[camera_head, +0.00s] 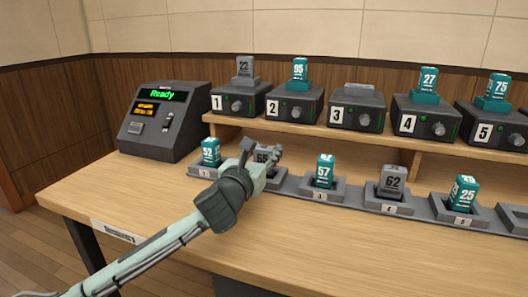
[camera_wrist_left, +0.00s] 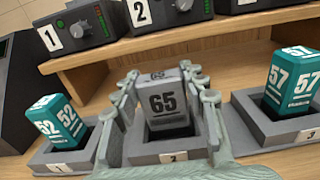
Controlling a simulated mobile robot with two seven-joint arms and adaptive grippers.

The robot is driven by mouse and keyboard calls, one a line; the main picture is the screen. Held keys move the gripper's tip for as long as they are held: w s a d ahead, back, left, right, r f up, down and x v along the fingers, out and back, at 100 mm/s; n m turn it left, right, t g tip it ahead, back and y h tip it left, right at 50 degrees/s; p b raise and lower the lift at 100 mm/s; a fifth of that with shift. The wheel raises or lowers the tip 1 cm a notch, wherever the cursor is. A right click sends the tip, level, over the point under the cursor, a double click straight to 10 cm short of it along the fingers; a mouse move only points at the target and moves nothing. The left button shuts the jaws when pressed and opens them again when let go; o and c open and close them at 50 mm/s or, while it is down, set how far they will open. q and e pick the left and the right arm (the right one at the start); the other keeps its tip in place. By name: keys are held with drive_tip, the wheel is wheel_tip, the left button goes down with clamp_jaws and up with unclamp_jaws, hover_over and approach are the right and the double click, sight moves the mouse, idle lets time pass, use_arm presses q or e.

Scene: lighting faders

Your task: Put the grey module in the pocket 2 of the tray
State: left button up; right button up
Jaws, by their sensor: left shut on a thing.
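The grey module numbered 65 (camera_head: 264,154) is in pocket 2 of the tray (camera_head: 290,186), partly hidden by my left gripper (camera_head: 262,149) in the head view. In the left wrist view the grey module (camera_wrist_left: 168,104) stands upright in the dark opening of pocket 2 (camera_wrist_left: 174,156), with its number facing the camera. My left gripper (camera_wrist_left: 163,105) is shut on this module, one finger on each side. Whether the module's base is fully down cannot be told. My right gripper is not in view.
Teal modules stand in pocket 1 (camera_head: 210,152), pocket 3 (camera_head: 325,170) and pocket 5 (camera_head: 464,192). Another grey module, 62 (camera_head: 392,180), is in pocket 4. Numbered fader boxes (camera_head: 294,105) line the shelf behind. A console (camera_head: 163,120) reads Ready. The front tabletop is clear.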

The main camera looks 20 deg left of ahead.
use_arm(q)
drive_tip(key=shift+f, duration=0.2)
drive_tip(key=o, duration=1.2)
drive_tip(key=shift+r, duration=0.2)
drive_tip(key=s, duration=1.2)
drive_tip(key=shift+a, duration=0.2)
